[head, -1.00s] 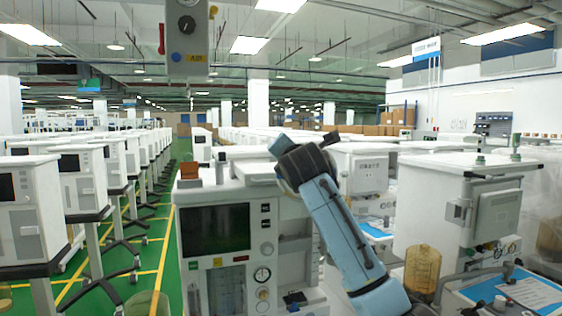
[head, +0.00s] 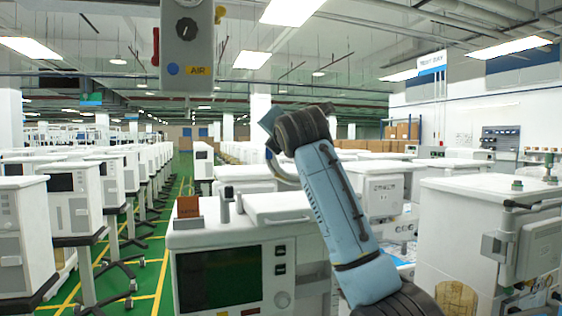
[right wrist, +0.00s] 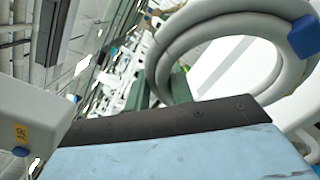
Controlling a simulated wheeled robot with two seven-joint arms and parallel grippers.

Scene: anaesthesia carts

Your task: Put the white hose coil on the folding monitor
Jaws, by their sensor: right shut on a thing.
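The white hose coil (right wrist: 165,45), with a blue clip (right wrist: 305,36) on it, fills the upper right of the right wrist view. My right gripper (right wrist: 162,90) is shut on the coil's near left side, between its dark green fingers. In the head view the right hand is raised above the near cart's top, and part of the hose (head: 284,177) shows below the black wrist. The fingers are mostly hidden there. A grey panel (head: 540,246) on a hinged bracket at the right cart may be the folding monitor. My left gripper is not in view.
The near cart (head: 220,238) has a dark screen, with a brown block (head: 188,206) and small posts on its top. A grey box marked AIR (head: 187,45) hangs overhead. Rows of carts stand left and behind. A green aisle (head: 160,230) is open at left.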

